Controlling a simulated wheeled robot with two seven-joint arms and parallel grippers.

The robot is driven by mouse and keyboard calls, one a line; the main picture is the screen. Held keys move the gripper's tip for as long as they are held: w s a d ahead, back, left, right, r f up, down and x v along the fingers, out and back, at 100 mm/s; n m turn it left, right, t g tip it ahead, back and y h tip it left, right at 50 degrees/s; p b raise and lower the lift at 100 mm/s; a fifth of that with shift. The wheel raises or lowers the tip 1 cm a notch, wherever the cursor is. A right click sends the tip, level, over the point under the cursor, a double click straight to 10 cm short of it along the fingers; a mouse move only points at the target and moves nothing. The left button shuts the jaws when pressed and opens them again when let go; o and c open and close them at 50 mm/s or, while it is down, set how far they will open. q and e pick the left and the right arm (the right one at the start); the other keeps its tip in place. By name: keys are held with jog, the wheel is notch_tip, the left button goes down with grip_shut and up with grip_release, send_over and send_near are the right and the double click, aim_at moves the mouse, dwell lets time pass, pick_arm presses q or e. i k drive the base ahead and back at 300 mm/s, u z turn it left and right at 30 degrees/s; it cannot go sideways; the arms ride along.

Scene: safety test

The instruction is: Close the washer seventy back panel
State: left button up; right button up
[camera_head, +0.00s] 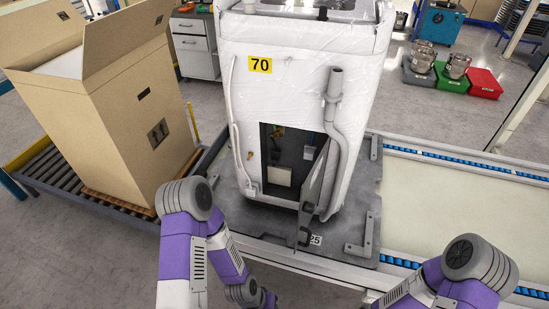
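The washer (288,85) wrapped in white, with a yellow label 70 (260,65), stands upright in the middle. Its back panel (314,182) is a narrow grey door at the lower right of a dark opening (270,150). The panel stands open, swung outward toward me, and parts inside the washer show to its left. My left arm reaches down in front of the washer at lower left, with its wrist at the bottom edge. My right arm is at lower right, its far end cut off below. Neither gripper's fingers can be made out.
The washer stands on a dark pallet plate (362,205) on a conveyor line. Grey pipes (340,120) run down its side by the panel. A large open cardboard box (125,125) stands on rollers at left. The pale conveyor surface (465,205) at right is clear.

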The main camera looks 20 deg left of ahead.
aim_at(311, 190)
jog(key=k, duration=0.5)
jog(key=z, duration=1.95)
jog(key=i, duration=1.1)
jog(key=u, duration=2.05)
